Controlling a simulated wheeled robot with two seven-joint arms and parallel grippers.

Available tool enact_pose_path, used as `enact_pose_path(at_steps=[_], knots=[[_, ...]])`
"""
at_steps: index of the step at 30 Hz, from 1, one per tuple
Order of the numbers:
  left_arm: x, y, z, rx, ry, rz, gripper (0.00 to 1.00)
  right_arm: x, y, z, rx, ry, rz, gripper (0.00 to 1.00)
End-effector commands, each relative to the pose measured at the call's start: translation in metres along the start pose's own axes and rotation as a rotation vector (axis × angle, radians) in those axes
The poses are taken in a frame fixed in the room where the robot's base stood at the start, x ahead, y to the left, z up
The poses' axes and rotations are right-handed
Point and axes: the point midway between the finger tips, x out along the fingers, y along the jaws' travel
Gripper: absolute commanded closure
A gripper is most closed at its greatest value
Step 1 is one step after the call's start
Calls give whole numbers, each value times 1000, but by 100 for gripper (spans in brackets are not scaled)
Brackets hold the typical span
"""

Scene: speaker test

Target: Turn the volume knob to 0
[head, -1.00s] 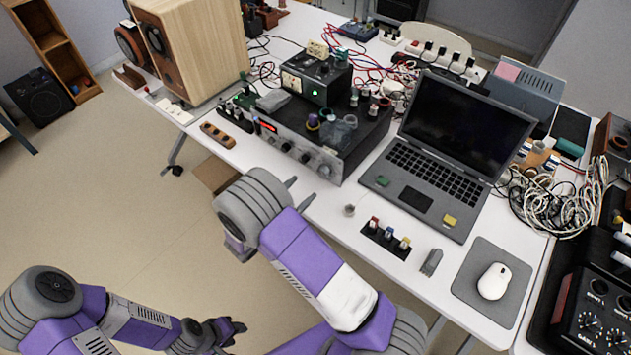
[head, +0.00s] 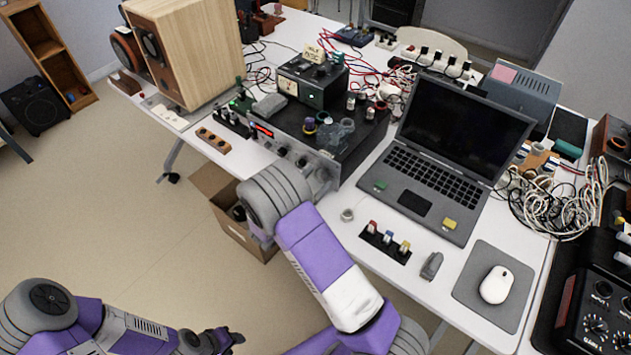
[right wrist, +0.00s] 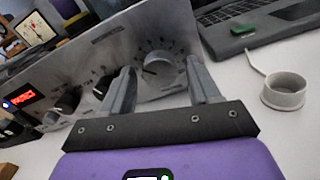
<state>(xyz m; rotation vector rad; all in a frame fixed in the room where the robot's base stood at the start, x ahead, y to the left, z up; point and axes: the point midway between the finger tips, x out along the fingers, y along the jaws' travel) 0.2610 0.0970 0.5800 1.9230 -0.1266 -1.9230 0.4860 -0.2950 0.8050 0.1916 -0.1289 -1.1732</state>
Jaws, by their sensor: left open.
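In the right wrist view a large round silver knob (right wrist: 158,64) sits on the brushed metal front of the amplifier (right wrist: 110,50). My right gripper (right wrist: 160,68) is open, with one finger on each side of the knob; I cannot tell whether either finger touches it. Smaller dark knobs (right wrist: 68,100) are to its left on the same panel. In the head view the amplifier (head: 290,143) stands on the white table, and my right wrist hides part of the space before it. My left gripper (head: 232,338) is open and empty, low over the floor.
The open laptop (head: 440,160) stands right of the amplifier. A small switch panel (head: 385,243) lies near the front edge. A cardboard box (head: 230,222) is on the floor below.

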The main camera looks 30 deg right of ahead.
Motion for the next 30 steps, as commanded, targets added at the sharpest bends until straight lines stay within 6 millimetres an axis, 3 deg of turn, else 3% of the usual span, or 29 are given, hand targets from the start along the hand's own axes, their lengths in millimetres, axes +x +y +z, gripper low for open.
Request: enact_pose_path(at_steps=[1, 10, 20, 30], knots=[[0, 0, 0, 0, 0, 0, 57, 0, 0, 0, 0, 0, 0, 48], [0, 0, 0, 0, 0, 0, 57, 0, 0, 0, 0, 0, 0, 92], [-8, 3, 0, 0, 0, 0, 57, -1, 0, 2, -56, 0, 1, 91], [-39, 15, 2, 0, 0, 0, 57, -1, 0, 4, -302, 1, 2, 91]])
